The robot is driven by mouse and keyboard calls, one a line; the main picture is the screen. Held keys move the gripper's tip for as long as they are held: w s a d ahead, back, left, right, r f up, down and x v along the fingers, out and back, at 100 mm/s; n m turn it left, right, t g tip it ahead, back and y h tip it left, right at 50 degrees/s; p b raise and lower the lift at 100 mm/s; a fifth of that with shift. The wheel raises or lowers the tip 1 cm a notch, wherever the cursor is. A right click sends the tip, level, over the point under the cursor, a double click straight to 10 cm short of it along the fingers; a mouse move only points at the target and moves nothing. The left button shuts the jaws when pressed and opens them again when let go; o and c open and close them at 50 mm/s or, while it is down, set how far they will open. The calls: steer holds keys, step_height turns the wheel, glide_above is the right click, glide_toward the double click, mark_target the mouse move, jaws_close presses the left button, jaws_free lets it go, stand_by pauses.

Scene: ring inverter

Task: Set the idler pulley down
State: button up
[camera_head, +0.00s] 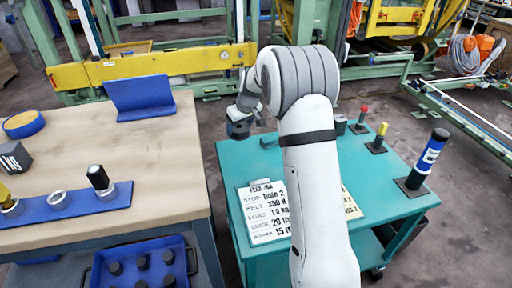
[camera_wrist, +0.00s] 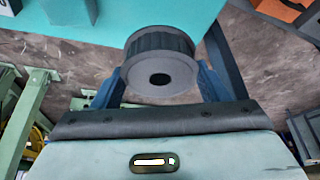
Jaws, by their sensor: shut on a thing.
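The idler pulley (camera_wrist: 160,62), a dark grey ribbed cylinder with a hole in its face, shows in the wrist view. My gripper (camera_wrist: 163,78) is shut on it, one blue finger on each side. In the head view my gripper (camera_head: 239,127) hangs near the back left corner of the teal cart (camera_head: 230,160), beside the wooden bench. My arm covers the middle of the cart. The pulley is hard to make out in the head view. In the wrist view a teal surface shows beyond the pulley; I cannot tell the gap to it.
On the cart stand a red-topped post (camera_head: 360,120), a yellow-topped post (camera_head: 378,138), a blue post (camera_head: 427,160) and a printed sheet (camera_head: 263,212). The bench (camera_head: 120,160) holds a blue stand (camera_head: 140,97) and a blue rack (camera_head: 70,206). A blue crate (camera_head: 185,283) sits below.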

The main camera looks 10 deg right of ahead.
mark_target(246, 132)
step_height(246, 132, down, 8)
steer(key=shift+d+f+b, duration=0.1)
steer(key=shift+d+b, duration=0.05)
steer(key=shift+b, duration=0.7)
steer(key=o, duration=1.5)
steer(key=shift+s, duration=0.1)
steer(key=p+v, duration=0.2)
steer(key=v, duration=1)
steer(key=s+r+m+g, duration=0.1)
steer(key=s, duration=1.1)
steer(key=s+a+r+m+g+h, duration=0.1)
steer(key=s+m, duration=0.1)
steer(key=s, duration=1.1)
steer(key=s+r+m, duration=0.1)
steer(key=s, duration=1.1)
steer(key=shift+s+a+r+g+h, duration=0.15)
steer(key=shift+a+r+g+h, duration=0.1)
steer(key=shift+a+g+h, duration=0.15)
